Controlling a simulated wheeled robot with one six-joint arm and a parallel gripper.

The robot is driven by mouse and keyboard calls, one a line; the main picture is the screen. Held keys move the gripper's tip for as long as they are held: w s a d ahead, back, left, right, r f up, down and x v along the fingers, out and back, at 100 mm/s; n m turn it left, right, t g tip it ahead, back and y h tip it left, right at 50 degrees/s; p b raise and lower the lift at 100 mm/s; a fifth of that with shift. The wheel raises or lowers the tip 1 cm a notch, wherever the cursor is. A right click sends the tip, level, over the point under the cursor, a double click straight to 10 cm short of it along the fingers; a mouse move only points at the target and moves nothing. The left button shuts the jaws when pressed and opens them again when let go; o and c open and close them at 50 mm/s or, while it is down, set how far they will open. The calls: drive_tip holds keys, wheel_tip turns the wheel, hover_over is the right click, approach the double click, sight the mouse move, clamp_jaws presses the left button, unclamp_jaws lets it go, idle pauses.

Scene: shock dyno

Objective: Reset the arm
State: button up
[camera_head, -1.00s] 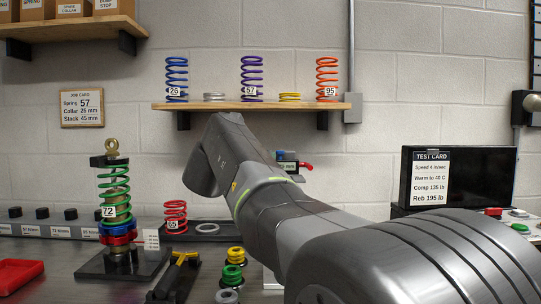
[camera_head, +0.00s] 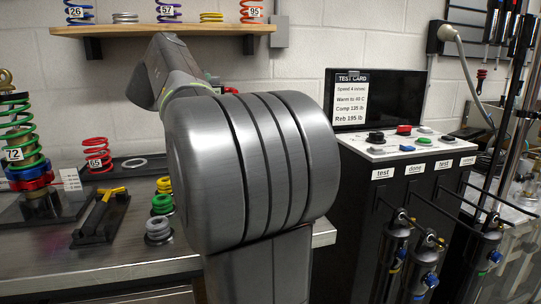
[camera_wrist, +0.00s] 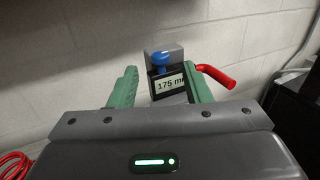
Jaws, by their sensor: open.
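My gripper (camera_wrist: 160,82) shows in the wrist view as two green fingers standing apart. A small dark block with a "175 m" label (camera_wrist: 168,84), a blue knob (camera_wrist: 162,62) and a red handle (camera_wrist: 216,76) appears between and beyond the fingers. I cannot tell whether either finger touches it. In the head view my arm runs from the lower middle up to the left. It hides the gripper and most of the labelled block; only a red bit (camera_head: 231,90) shows past the arm.
The bench (camera_head: 110,262) holds a spring-over-shock assembly (camera_head: 30,150), a red spring (camera_head: 97,155), a yellow-handled tool (camera_head: 105,205) and small collars (camera_head: 161,203). A shelf (camera_head: 165,29) with springs is above. A control cabinet (camera_head: 365,200) and hanging shocks (camera_head: 395,260) stand right.

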drive_tip(key=shift+w+d, duration=0.15)
drive_tip(key=shift+w, duration=1)
drive_tip(key=shift+w+d, duration=0.15)
drive_tip(key=shift+w, duration=1)
drive_tip(key=shift+s, duration=0.15)
drive_tip(key=s+a+p, duration=0.1)
drive_tip(key=s+a, duration=0.1)
drive_tip(key=s, duration=1.2)
drive_tip(key=w, duration=0.5)
drive_tip(key=w+d, duration=0.1)
drive_tip(key=w, duration=0.3)
drive_tip(key=w+d+b, duration=0.1)
drive_tip(key=w, duration=0.4)
drive_tip(key=shift+w, duration=0.3)
drive_tip(key=shift+f+n+y, duration=0.1)
drive_tip(key=shift+n+y, duration=0.2)
drive_tip(key=shift+y, duration=0.2)
drive_tip(key=shift+s+d+y, duration=0.15)
drive_tip(key=shift+y, duration=0.15)
drive_tip(key=shift+r+n+y+p, duration=0.25)
drive_tip(key=shift+n+y+p, duration=0.6)
drive_tip(key=shift+p, duration=0.3)
drive_tip(key=shift+y+p, duration=0.35)
drive_tip(key=shift+p, duration=0.25)
